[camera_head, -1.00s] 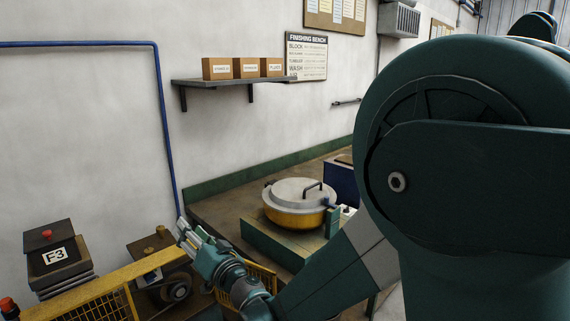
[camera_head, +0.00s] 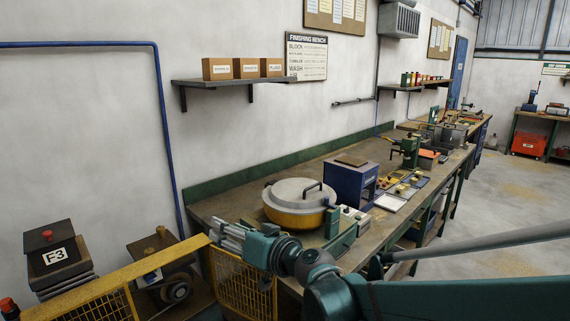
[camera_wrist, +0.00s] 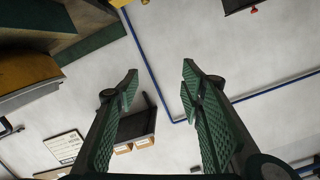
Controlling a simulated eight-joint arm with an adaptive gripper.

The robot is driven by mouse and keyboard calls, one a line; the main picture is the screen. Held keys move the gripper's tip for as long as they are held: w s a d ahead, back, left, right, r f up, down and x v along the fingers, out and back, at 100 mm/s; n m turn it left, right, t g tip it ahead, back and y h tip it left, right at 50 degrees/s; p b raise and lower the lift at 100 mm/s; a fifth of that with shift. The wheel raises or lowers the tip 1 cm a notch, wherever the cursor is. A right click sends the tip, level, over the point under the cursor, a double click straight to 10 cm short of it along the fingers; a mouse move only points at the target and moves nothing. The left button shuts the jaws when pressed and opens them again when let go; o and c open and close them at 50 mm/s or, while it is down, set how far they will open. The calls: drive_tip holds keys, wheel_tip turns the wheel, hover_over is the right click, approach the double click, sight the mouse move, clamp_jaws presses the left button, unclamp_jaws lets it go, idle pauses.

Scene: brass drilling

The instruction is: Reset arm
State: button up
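My gripper (camera_head: 224,234) is at the front left end of the finishing bench (camera_head: 228,203), pointing left, in front of the yellow-rimmed round tumbler. In the wrist view my gripper (camera_wrist: 160,82) has its two green textured fingers spread apart, with nothing between them but wall and shelf in the background. My teal arm reaches in from the lower right of the head view.
A tumbler with a grey lid (camera_head: 296,192) stands on the bench close behind my gripper. A yellow mesh guard (camera_head: 243,283) is just below it. A wall shelf (camera_head: 230,82) holds boxes. Open floor (camera_head: 510,200) lies to the right.

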drive_tip(key=s+d+f+m+g+h, duration=0.1)
drive_tip(key=s+d+f+h, duration=0.3)
drive_tip(key=s+d, duration=0.4)
drive_tip(key=s+d+f+m+g+h, duration=0.1)
drive_tip(key=s+d, duration=0.7)
drive_tip(key=d, duration=0.8)
drive_tip(key=s+d+f+m+g+h, duration=0.2)
drive_tip(key=s+d+f+h, duration=0.4)
drive_tip(key=d, duration=0.7)
drive_tip(key=shift+s+f+h, duration=0.3)
drive_tip(key=shift+s+f, duration=0.2)
drive_tip(key=shift+s, duration=0.7)
